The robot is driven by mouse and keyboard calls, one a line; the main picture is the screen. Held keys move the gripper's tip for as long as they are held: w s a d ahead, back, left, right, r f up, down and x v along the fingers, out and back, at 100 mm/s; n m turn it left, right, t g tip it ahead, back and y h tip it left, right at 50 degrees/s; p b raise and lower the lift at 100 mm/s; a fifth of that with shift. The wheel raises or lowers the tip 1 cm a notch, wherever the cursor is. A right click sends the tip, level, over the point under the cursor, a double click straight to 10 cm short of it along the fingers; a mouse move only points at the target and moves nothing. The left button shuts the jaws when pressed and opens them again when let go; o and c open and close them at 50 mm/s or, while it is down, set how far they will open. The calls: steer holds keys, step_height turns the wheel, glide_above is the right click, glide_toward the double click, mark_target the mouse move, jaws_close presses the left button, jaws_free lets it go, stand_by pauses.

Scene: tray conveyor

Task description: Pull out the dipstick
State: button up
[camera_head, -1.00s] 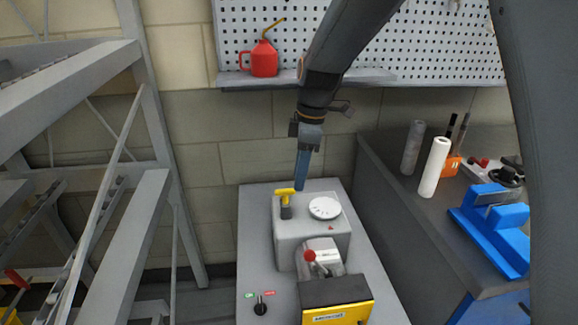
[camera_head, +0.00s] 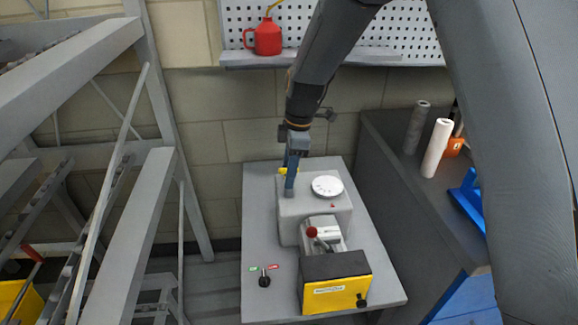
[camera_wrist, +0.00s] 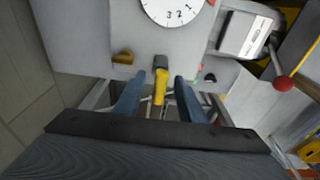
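The fingers are apart, with a gap visible on both sides of the handle. The part of the dipstick inside the housing is hidden.
A white dial (camera_head: 327,186) sits right of the handle. A red-knobbed lever (camera_head: 312,232) and a black-and-yellow box (camera_head: 335,280) stand in front. A bench with a white roll (camera_head: 437,148) is at right. Grey metal framework (camera_head: 160,220) stands at left.

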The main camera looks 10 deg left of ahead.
jaws_close()
steer(key=shift+r+p, duration=1.55)
steer(key=shift+r, duration=1.4)
steer(key=shift+r+p, duration=1.05)
steer(key=shift+r, duration=0.9)
